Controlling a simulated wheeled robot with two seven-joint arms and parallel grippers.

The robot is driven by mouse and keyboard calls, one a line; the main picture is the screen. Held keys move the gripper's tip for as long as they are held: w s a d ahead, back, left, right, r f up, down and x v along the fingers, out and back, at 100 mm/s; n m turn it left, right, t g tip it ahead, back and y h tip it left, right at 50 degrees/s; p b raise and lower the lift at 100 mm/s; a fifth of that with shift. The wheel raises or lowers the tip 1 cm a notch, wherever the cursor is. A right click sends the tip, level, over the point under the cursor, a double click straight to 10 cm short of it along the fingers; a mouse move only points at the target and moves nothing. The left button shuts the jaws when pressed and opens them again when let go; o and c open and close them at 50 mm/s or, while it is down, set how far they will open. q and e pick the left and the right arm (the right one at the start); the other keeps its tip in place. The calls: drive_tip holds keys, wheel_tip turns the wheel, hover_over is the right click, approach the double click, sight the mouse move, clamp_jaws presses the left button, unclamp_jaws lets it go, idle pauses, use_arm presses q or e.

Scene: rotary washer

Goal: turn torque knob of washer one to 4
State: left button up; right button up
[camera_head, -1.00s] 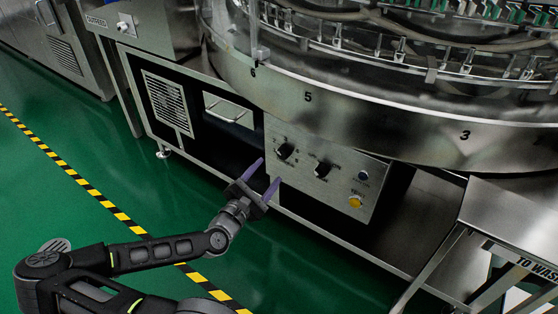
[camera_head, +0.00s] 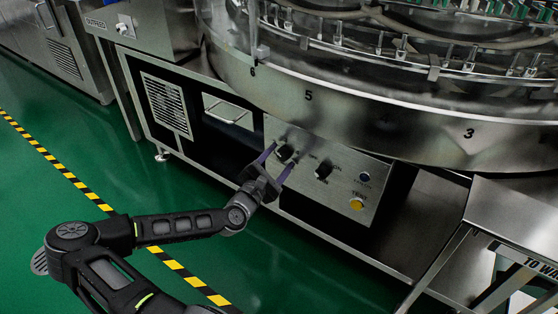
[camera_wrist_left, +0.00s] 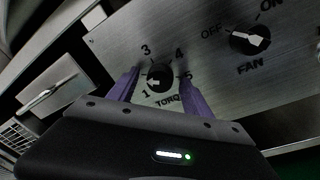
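The torque knob (camera_wrist_left: 159,77) is a small black dial with a white pointer mark that appears to point toward the 1. The printed 1, 3, 4 and 5 show around it, with "TORQ" below; the 2 is not visible. In the head view the knob (camera_head: 284,152) sits at the upper left of the steel control panel (camera_head: 340,203). My left gripper (camera_head: 282,156) is open, its two purple fingers on either side of the knob. In the left wrist view the gripper (camera_wrist_left: 159,74) shows gaps between knob and fingers. My right gripper is not in view.
The fan knob (camera_wrist_left: 250,39) is right of the torque knob, its pointer to the lower right of OFF. The steel rotary drum (camera_head: 330,108) overhangs the panel.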

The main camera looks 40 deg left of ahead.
use_arm(q)
clamp_jaws()
idle(0.4)
drive_tip(key=shift+m, duration=0.4)
drive_tip(key=m, duration=0.6)
drive_tip(key=shift+f+t, duration=0.1)
drive_tip(key=shift+t, duration=0.2)
drive_tip(key=m, duration=0.3)
drive_tip(key=m+p, duration=0.1)
drive_tip(key=m, duration=0.3)
drive_tip(key=shift+t+h, duration=0.3)
drive_tip(key=shift+h, duration=0.1)
drive_tip(key=m+h, duration=0.1)
drive_tip(key=m, duration=0.5)
drive_tip(key=shift+a+f, duration=0.1)
drive_tip(key=shift+a, duration=0.05)
drive_tip(key=m+h, duration=0.1)
drive_tip(key=m, duration=0.4)
drive_tip(key=shift+a+m, duration=0.1)
drive_tip(key=shift+m, duration=0.3)
